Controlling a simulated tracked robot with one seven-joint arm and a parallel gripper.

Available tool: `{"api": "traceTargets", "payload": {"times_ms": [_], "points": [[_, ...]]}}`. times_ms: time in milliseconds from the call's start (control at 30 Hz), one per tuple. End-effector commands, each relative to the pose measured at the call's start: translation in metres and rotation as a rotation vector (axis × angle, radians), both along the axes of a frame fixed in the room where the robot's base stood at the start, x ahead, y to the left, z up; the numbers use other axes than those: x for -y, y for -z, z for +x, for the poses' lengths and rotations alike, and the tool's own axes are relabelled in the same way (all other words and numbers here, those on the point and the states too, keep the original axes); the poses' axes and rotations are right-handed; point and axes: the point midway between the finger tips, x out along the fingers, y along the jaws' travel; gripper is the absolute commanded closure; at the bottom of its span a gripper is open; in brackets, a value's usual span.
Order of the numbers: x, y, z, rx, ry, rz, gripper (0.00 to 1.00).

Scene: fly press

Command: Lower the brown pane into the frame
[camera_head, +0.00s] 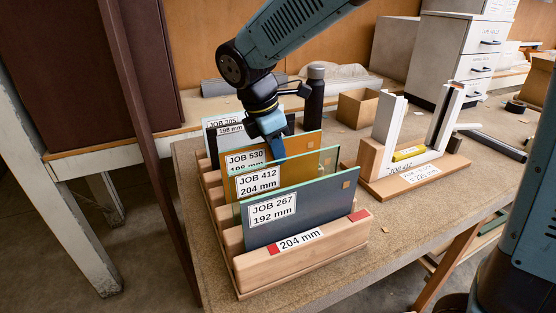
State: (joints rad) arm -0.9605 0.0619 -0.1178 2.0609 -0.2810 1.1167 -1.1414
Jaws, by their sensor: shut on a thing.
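The brown pane (304,142), amber-brown with a label reading JOB 530, stands upright in a slotted wooden rack (300,262). My gripper (278,148) is at its top edge, with one blue finger in front of it; it appears shut on this pane. The other finger is hidden. The pane's lower part is hidden behind nearer panes. The frame (372,158) stands apart to the right: a wooden base with two pale uprights, a yellow piece between them and a label too small to read surely.
A clear greenish pane (329,161) marked JOB 412 and a blue-grey pane (310,212) marked JOB 267 stand close in front. A pane (213,123) marked JOB 305 is behind. A dark bottle (314,95) and cardboard box (357,108) stand behind.

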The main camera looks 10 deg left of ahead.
Motion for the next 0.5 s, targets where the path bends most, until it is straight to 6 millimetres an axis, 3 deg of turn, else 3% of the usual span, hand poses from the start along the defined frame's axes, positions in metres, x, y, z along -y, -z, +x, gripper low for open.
{"api": "traceTargets", "payload": {"times_ms": [500], "points": [[0.000, -0.080, 0.001, 0.003, 0.001, 0.004, 1.00]]}}
